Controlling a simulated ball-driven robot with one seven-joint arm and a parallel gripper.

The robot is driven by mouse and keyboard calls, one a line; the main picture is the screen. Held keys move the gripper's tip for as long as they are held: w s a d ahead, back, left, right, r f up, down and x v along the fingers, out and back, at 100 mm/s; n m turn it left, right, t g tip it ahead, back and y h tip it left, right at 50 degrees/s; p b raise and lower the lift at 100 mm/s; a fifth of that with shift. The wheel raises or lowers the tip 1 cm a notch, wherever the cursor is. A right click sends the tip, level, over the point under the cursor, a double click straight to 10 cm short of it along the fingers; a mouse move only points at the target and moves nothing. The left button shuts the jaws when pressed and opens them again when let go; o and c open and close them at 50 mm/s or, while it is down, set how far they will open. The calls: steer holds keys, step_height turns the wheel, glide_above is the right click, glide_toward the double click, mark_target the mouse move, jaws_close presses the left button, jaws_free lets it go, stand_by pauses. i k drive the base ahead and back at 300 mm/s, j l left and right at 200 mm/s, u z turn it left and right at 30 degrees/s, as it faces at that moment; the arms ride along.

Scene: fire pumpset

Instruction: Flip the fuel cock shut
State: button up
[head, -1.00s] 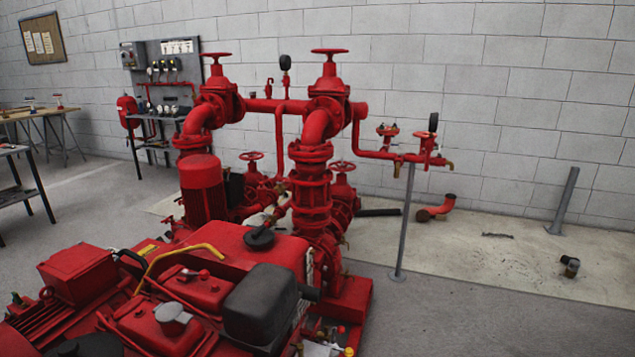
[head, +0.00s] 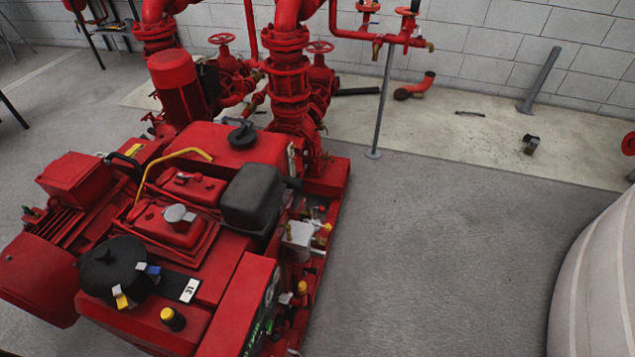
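The red pumpset engine (head: 235,145) stands at the lower left. I cannot tell for certain which fitting is the fuel cock. Small blue (head: 150,268) and yellow (head: 121,298) tabs show beside a round black canister (head: 108,268) on the near left top. Along the engine's right side is a grey-white block (head: 298,234) with small brass and yellow fittings (head: 325,228). A yellow-capped fitting (head: 302,287) sits lower on that side. These are too small to read as open or shut. My gripper is not in view.
Open grey floor (head: 440,260) lies right of the pumpset. A large pale curved body (head: 600,285) fills the right edge. A grey pipe stand (head: 382,110), a loose red elbow (head: 415,87) and a small fitting (head: 531,145) are near the wall.

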mark_target(320, 209)
steer(key=i+j, duration=0.7)
steer(key=i, duration=0.2)
steer(key=l+z, duration=0.05)
